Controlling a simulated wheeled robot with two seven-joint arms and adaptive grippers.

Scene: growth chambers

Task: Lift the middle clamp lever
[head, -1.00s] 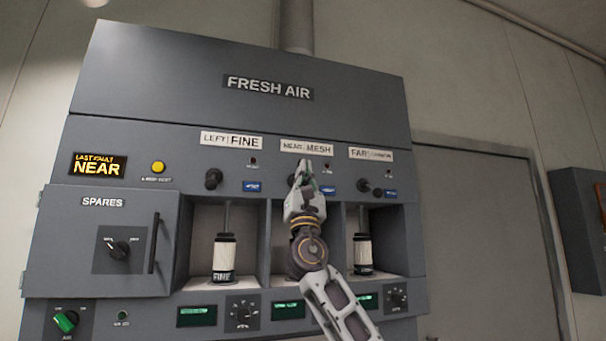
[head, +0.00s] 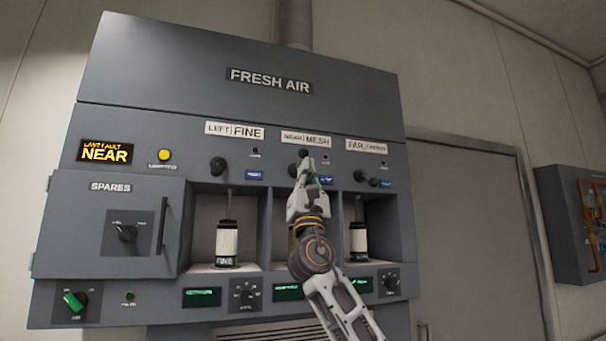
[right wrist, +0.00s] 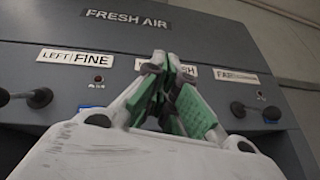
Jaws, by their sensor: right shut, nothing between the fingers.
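The middle clamp lever, under the MESH label (head: 306,139), shows only as a dark tip (head: 303,154) just above my right gripper (head: 305,163); the rest is hidden behind the gripper. In the right wrist view my right gripper (right wrist: 170,85) has its green-padded fingers together at the tips, with nothing seen between them, in front of the MESH label. Whether the fingers touch the lever cannot be told. The left clamp lever (head: 218,166) and the right clamp lever (head: 367,178) have dark knobs on either side. My left gripper is not in view.
The grey FRESH AIR cabinet (head: 240,110) has open bays below the levers. A FINE cartridge (head: 228,241) stands in the left bay and another cartridge (head: 358,240) in the right one. The SPARES door (head: 110,235) is closed at the left.

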